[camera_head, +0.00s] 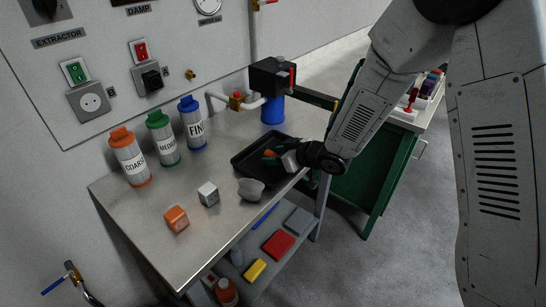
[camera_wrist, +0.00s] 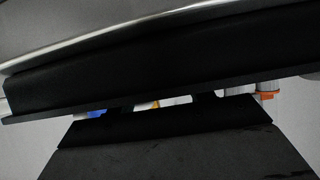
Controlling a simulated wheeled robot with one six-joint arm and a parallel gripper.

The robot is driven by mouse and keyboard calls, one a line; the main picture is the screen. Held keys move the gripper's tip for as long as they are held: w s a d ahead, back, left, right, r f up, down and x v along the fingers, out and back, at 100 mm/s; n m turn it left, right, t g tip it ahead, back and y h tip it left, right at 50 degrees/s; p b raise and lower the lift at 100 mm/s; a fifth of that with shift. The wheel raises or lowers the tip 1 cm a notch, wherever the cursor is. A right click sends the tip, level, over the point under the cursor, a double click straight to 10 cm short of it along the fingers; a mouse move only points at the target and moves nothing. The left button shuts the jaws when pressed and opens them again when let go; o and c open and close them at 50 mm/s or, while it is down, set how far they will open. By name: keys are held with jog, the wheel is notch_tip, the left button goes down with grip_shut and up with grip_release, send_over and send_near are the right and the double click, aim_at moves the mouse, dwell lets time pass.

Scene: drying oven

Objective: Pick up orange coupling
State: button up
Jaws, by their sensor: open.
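A small orange piece (camera_head: 270,153), which looks like the coupling, lies in the black tray (camera_head: 240,168) on the metal bench. A dark teal piece (camera_head: 271,161) lies close to it. My gripper (camera_head: 288,158) is low over the tray's right side, right beside these pieces. It is open. I cannot tell whether it touches the orange piece. In the wrist view, a black edge, probably the tray's (camera_wrist: 150,75), fills the upper part. My dark gripper (camera_wrist: 162,103) shows below it, and the orange piece cannot be made out there.
A grey lump (camera_head: 251,189) sits at the tray's front edge. A white-grey cube (camera_head: 208,194) and an orange cube (camera_head: 176,219) stand on the bench. Three labelled bottles (camera_head: 160,140) stand at the wall. A black device (camera_head: 271,75) is behind the tray. A green cabinet (camera_head: 372,170) is at the right.

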jog(key=c, duration=1)
jog(key=shift+c, duration=0.2)
jog(key=shift+r, duration=0.15)
